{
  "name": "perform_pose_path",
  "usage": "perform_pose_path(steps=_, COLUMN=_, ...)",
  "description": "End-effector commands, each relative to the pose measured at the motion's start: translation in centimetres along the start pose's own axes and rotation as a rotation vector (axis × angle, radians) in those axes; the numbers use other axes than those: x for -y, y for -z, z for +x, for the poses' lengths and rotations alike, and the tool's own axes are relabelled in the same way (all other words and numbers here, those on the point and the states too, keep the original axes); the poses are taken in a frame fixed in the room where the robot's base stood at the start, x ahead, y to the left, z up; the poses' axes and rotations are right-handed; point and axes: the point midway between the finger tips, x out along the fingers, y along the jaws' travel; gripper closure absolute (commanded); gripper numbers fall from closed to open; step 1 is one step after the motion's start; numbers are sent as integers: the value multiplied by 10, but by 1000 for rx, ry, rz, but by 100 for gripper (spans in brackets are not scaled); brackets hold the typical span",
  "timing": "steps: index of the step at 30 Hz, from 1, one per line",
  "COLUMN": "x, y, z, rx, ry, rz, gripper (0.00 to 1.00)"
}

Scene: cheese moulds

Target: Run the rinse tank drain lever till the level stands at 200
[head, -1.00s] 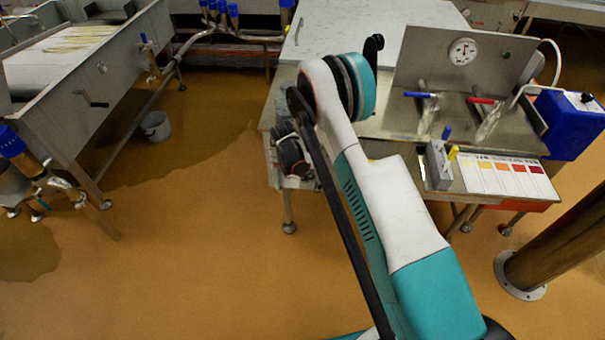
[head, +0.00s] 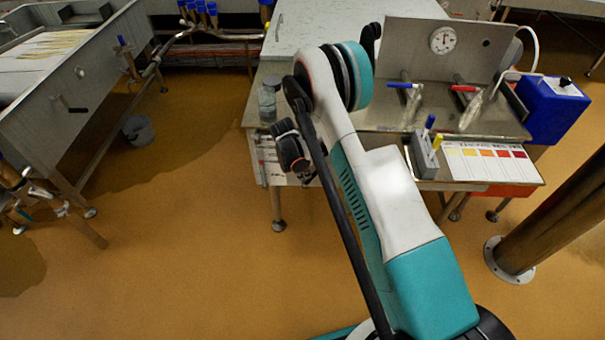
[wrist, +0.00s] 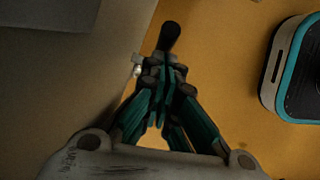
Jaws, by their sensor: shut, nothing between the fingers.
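In the wrist view my gripper (wrist: 160,75) is shut, its fingertips together with nothing between them. A dark rounded handle (wrist: 169,38) with a small metal fitting (wrist: 138,66) shows just beyond the fingertips; I cannot tell whether they touch or whether it is the drain lever. In the head view the fingers are not clearly visible at the bench's left end. A steel tank (head: 95,75) at left carries a black-handled lever (head: 68,106) on its side. No level scale reading 200 can be read.
The steel bench (head: 385,122) holds a round dial (head: 442,40), blue-handled (head: 403,86) and red-handled (head: 465,89) taps, a marker block (head: 424,158) and a colour chart (head: 487,160). A blue box (head: 552,108) and brown post (head: 545,225) stand right. Floor between tank and bench is open, except a bucket (head: 138,130).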

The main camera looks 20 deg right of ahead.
Motion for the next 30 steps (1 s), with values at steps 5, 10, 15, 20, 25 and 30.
perform_pose_path(steps=5, x=1, y=-3, z=1, rx=-25, ry=-3, rz=4, gripper=100)
perform_pose_path(steps=10, x=1, y=-6, z=2, rx=-59, ry=-7, rz=9, gripper=100)
perform_pose_path(steps=15, x=2, y=-10, z=3, rx=-68, ry=-9, rz=11, gripper=100)
perform_pose_path(steps=20, x=3, y=-16, z=7, rx=-68, ry=-9, rz=10, gripper=100)
perform_pose_path(steps=25, x=5, y=-23, z=11, rx=-68, ry=-9, rz=10, gripper=100)
perform_pose_path(steps=30, x=6, y=-29, z=15, rx=-68, ry=-9, rz=11, gripper=100)
